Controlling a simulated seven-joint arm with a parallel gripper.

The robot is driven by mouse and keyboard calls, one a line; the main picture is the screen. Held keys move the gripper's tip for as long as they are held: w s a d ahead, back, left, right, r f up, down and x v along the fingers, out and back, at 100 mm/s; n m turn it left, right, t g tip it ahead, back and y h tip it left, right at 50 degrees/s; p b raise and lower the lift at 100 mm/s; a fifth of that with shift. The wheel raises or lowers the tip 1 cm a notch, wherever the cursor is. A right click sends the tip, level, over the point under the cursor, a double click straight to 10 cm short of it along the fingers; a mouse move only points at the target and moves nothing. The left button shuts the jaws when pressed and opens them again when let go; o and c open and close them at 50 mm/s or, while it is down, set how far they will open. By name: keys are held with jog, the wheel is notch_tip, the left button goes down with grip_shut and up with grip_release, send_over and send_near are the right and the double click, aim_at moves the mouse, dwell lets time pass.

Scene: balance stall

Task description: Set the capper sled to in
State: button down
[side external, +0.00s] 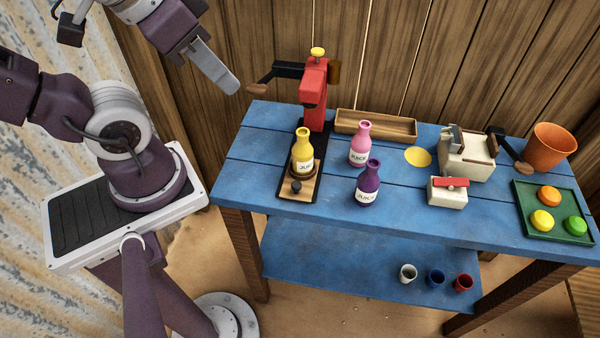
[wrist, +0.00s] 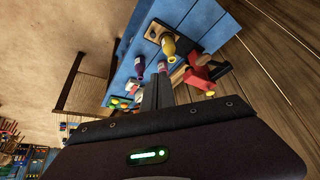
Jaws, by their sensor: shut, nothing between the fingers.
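The red capper (side external: 314,95) stands at the back left of the blue table, with a yellow knob on top and a dark lever to its left. Its wooden sled (side external: 308,188), with a black knob (side external: 296,187) at the front, lies on a dark base in front of the red column. A yellow juice bottle (side external: 303,155) stands upright on the sled, forward of the column. My gripper (side external: 228,84) is shut and empty, high to the left of the capper and apart from it. The wrist view shows the fingers (wrist: 158,88), the capper (wrist: 199,75) and the yellow bottle (wrist: 168,46).
Pink (side external: 360,145) and purple (side external: 369,185) bottles stand right of the sled. A wooden tray (side external: 376,125) lies behind them. A cream press (side external: 466,158), orange pot (side external: 554,148) and green fruit tray (side external: 527,222) are further right. The blue table (side external: 250,165) is clear left of the sled.

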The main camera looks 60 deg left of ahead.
jog(key=c, duration=1.9)
grip_release()
jog(key=shift+c, duration=0.2)
jog(key=o, duration=0.6)
jog(key=w+f+n+g, duration=0.1)
jog(key=n, duration=0.1)
jog(key=w+d+f+n+g, duration=0.1)
jog(key=w, duration=0.1)
jog(key=w+d+f+n+g+h, duration=0.1)
jog(key=w+f+n, duration=0.1)
jog(key=shift+d+n, duration=0.25)
jog(key=shift+n, duration=0.05)
jog(key=shift+o, duration=0.2)
jog(key=n+g+y, duration=0.3)
jog(key=n+y, duration=0.2)
jog(key=n, duration=0.7)
send_near(297, 184)
jog(key=f, duration=0.1)
jog(key=shift+y, duration=0.3)
jog(key=x, duration=0.6)
jog(key=shift+s+a+f, duration=0.1)
jog(key=shift+a+f, duration=0.05)
jog(key=shift+f, duration=0.25)
jog(key=shift+a+f, duration=0.1)
jog(key=shift+f, duration=0.15)
grip_shut()
